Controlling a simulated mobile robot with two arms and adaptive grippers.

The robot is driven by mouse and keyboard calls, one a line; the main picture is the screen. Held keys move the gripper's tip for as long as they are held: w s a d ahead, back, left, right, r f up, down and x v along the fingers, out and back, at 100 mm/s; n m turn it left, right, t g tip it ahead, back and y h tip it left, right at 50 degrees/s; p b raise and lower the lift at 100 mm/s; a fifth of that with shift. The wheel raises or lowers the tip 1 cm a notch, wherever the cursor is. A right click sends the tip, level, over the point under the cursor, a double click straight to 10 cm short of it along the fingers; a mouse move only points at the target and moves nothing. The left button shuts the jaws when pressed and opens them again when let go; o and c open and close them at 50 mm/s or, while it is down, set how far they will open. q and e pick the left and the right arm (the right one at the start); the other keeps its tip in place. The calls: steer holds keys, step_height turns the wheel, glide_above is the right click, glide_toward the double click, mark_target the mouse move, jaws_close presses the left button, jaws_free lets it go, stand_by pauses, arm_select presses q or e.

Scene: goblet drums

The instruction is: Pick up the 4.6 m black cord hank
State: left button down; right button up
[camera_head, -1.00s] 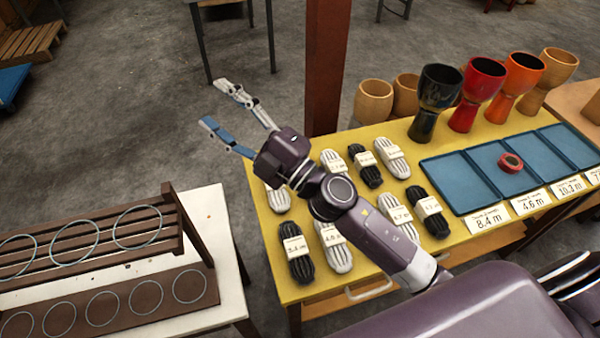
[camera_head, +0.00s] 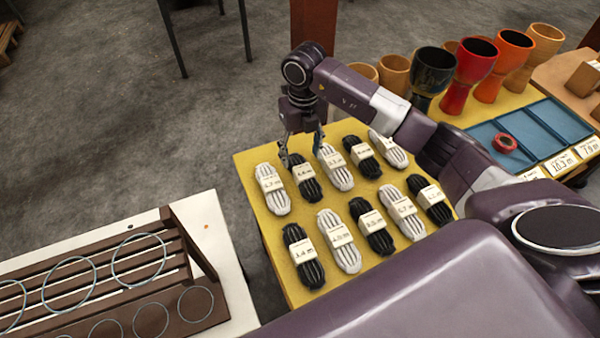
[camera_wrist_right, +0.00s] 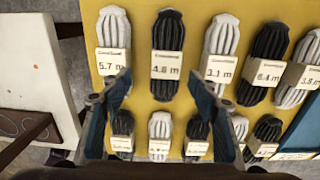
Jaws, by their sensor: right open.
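The black cord hank labelled 4.6 m (camera_wrist_right: 167,62) lies on the yellow table in the back row, between a white 5.7 m hank (camera_wrist_right: 114,52) and a white 3.1 m hank (camera_wrist_right: 220,58). In the head view the 4.6 m hank (camera_head: 309,187) is partly below my right gripper (camera_head: 302,148). In the right wrist view the open, empty fingers of my right gripper (camera_wrist_right: 160,88) are on either side of the hank's near end, apart from it. The height of the gap cannot be told. My left gripper is not in view.
Other black and white labelled hanks lie close around on the yellow table (camera_head: 262,240). Goblet drums (camera_head: 474,72) and blue trays (camera_head: 560,122) with a red roll (camera_head: 504,143) are to the right. A white table with a brown rack (camera_head: 185,268) stands left.

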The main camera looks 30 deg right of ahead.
mark_target(304, 171)
steer(key=shift+d+f, duration=0.15)
steer(key=shift+d, duration=0.2)
step_height(304, 171, down, 6)
steer(key=shift+s+d+f+p, duration=0.1)
steer(key=shift+f+p, duration=0.1)
steer(key=shift+p, duration=0.9)
steer(key=shift+f, duration=0.45)
steer(key=c, duration=1.2)
